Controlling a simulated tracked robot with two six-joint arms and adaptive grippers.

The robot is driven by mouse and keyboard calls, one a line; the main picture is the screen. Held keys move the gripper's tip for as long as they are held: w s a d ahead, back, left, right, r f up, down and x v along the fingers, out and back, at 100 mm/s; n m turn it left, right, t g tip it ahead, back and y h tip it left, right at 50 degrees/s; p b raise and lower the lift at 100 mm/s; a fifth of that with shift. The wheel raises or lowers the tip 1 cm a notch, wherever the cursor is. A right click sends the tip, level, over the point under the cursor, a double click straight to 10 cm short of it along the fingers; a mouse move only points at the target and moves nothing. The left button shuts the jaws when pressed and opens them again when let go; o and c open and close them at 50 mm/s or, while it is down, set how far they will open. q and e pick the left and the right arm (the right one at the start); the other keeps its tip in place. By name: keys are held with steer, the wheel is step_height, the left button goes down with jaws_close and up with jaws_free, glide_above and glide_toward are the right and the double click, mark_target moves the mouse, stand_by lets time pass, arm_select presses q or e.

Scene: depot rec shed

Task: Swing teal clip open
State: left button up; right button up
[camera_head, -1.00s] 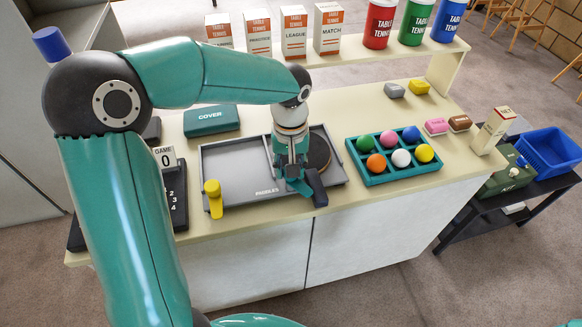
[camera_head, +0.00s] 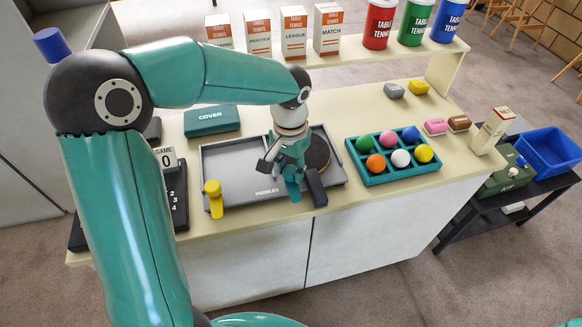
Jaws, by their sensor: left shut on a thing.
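The paddle tray (camera_head: 228,160) lies on the counter, with a dark round paddle (camera_head: 318,150) in its right compartment. My left gripper (camera_head: 292,172) is over the front of the tray, near the divider, pointing down with its dark fingers spread around something. It is shut on the teal clip (camera_head: 293,190), of which a small teal part shows at the tray's front edge. The gripper hides most of the clip, so its angle is hard to tell. A yellow clip (camera_head: 213,198) stands upright at the tray's front left. My right gripper is out of view.
A teal tray (camera_head: 372,180) of coloured balls stands to the right. A teal COVER box (camera_head: 212,121) lies behind the tray, and a scoreboard (camera_head: 166,158) is at its left. Boxes and cans line the back shelf.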

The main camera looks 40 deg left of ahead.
mark_target(290, 170)
arm_select(q)
steer(key=o, duration=1.2)
steer(key=shift+c, duration=0.2)
steer(key=shift+r, duration=0.15)
step_height(290, 170, up, 12)
steer(key=shift+f, duration=0.2)
